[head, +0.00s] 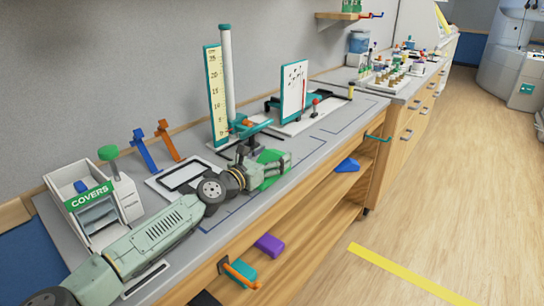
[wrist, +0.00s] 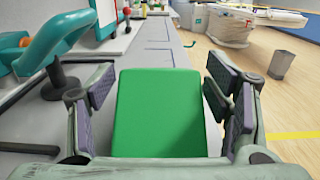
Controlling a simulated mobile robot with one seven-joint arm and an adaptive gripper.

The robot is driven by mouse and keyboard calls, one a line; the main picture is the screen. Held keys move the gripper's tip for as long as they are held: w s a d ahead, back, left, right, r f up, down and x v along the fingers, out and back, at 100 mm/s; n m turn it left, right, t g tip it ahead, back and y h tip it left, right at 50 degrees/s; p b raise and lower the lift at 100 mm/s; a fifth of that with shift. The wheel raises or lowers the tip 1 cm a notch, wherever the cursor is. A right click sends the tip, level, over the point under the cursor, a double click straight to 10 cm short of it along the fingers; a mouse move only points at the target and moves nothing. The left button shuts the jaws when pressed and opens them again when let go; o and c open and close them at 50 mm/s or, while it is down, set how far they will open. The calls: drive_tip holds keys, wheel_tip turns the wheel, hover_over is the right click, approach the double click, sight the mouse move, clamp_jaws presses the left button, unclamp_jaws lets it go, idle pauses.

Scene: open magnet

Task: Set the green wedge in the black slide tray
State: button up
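The green wedge (wrist: 160,112) lies between my gripper's two padded fingers in the wrist view, its broad green face filling the middle. In the head view my gripper (head: 279,166) is over the counter's front part, with green of the wedge (head: 268,156) showing around the fingers. I cannot identify the black slide tray for sure; a black rectangular frame on a white plate (head: 159,184) lies on the counter behind my arm.
A teal post with a yellow scale (head: 216,95) and a white panel stand (head: 293,90) stand behind the gripper. The COVERS box (head: 88,199) is at left. Counter right of the gripper is clear.

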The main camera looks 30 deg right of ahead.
idle(0.3)
drive_tip(key=shift+r+p, duration=0.35)
drive_tip(key=b+v, duration=0.1)
drive_tip(key=v, duration=0.2)
drive_tip(key=b+v, duration=0.2)
drive_tip(key=v, duration=0.2)
drive_tip(key=b+v, duration=0.2)
drive_tip(key=v, duration=0.2)
drive_tip(key=shift+w+f, duration=0.1)
drive_tip(key=shift+f, duration=0.2)
drive_tip(key=shift+s+a, duration=0.25)
drive_tip(key=shift+a, duration=0.15)
drive_tip(key=shift+a+r, duration=0.1)
drive_tip(key=shift+r, duration=0.05)
